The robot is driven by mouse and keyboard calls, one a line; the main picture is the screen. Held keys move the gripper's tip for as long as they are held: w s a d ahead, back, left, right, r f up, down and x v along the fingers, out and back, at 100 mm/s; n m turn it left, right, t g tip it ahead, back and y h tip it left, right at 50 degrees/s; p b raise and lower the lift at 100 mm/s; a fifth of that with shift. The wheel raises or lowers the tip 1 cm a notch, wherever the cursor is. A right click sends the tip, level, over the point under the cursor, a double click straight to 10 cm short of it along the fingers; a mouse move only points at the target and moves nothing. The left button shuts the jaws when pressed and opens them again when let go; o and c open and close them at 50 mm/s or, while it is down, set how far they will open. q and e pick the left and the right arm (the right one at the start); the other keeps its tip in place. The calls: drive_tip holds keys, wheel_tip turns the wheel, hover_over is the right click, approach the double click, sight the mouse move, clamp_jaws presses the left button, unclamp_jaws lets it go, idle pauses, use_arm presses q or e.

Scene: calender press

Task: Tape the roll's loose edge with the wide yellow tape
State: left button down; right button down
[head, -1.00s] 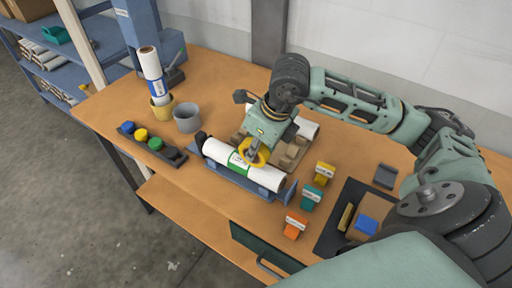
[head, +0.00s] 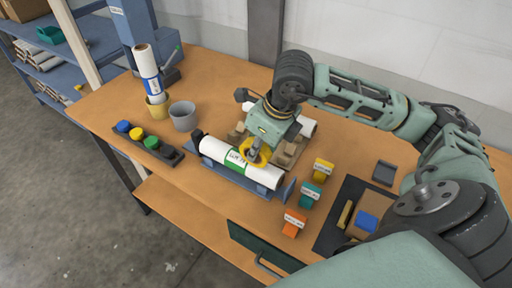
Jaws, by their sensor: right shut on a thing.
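The white roll (head: 217,149) with a green label lies in a blue cradle (head: 232,178) on the wooden table. My right gripper (head: 257,150) reaches down from above and is shut on the yellow tape (head: 262,158), a ring at the roll's upper side near its middle. I cannot tell whether the tape touches the roll. The roll's loose edge cannot be made out. My left gripper is not in view.
Yellow, teal and orange labelled blocks (head: 311,195) stand right of the cradle. A dark rack with coloured discs (head: 152,142), a grey cup (head: 184,117) and a yellow cup holding an upright roll (head: 147,62) are at left. Bare tabletop (head: 228,80) lies behind.

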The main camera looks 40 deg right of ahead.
sight(269, 156)
drive_tip(key=shift+s+d+f+b, duration=0.15)
drive_tip(key=shift+s+b, duration=0.25)
drive_tip(key=shift+b, duration=0.1)
drive_tip(key=shift+s, duration=0.2)
drive_tip(key=shift+s+d+b, duration=0.25)
drive_tip(key=shift+s+b, duration=0.2)
drive_tip(key=shift+b, duration=0.1)
drive_tip(key=shift+s, duration=0.1)
drive_tip(key=shift+d, duration=0.1)
drive_tip(key=shift+s+d+b, duration=0.1)
drive_tip(key=shift+s+b, duration=0.1)
drive_tip(key=shift+b, duration=0.3)
drive_tip(key=shift+s, duration=0.3)
